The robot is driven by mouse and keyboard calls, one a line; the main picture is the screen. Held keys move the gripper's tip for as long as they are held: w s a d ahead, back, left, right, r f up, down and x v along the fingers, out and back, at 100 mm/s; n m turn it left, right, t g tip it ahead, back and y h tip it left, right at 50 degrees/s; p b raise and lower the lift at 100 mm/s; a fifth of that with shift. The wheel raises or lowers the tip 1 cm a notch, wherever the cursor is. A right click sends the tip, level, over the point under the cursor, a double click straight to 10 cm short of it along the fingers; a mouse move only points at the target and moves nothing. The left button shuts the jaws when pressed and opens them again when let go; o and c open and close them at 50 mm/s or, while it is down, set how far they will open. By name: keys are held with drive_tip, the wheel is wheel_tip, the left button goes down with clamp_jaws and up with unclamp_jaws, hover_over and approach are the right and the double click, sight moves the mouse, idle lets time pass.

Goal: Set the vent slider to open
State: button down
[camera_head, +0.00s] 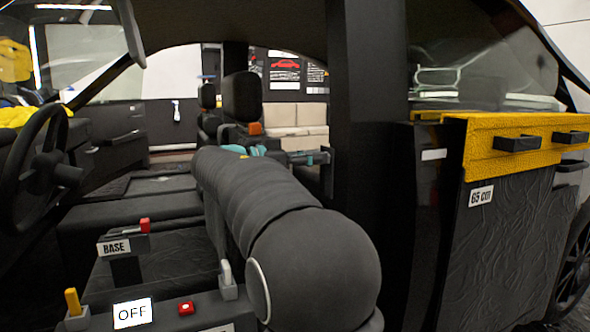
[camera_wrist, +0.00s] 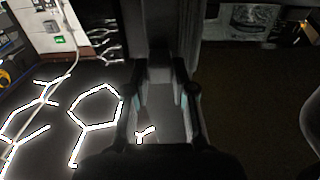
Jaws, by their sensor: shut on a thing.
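My gripper (camera_wrist: 164,98) shows in the wrist view, its two fingers on either side of a grey piece (camera_wrist: 163,122). It is shut on this piece, which I cannot clearly identify as the vent slider. In the head view my arm reaches from the lower right into the car, and my gripper (camera_head: 318,157) is small and partly hidden beside the dark door pillar (camera_head: 372,150). What it holds cannot be made out there. No label reading "vent" is legible in either view, and the slider's setting cannot be read.
A panel with an OFF plate (camera_head: 132,313), yellow lever (camera_head: 73,301), red button (camera_head: 186,308) and grey lever (camera_head: 227,275) lies in front. A BASE plate (camera_head: 114,247) stands behind it. The steering wheel (camera_head: 45,165) is left, a yellow strip (camera_head: 490,150) right.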

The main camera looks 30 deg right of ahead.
drive_tip(key=shift+r, duration=0.35)
drive_tip(key=c, duration=1)
unclamp_jaws()
drive_tip(key=shift+o, duration=0.2)
drive_tip(key=shift+f, duration=0.1)
drive_tip(key=w+a, duration=0.1)
drive_tip(key=a, duration=1.1)
drive_tip(key=shift+w, duration=0.25)
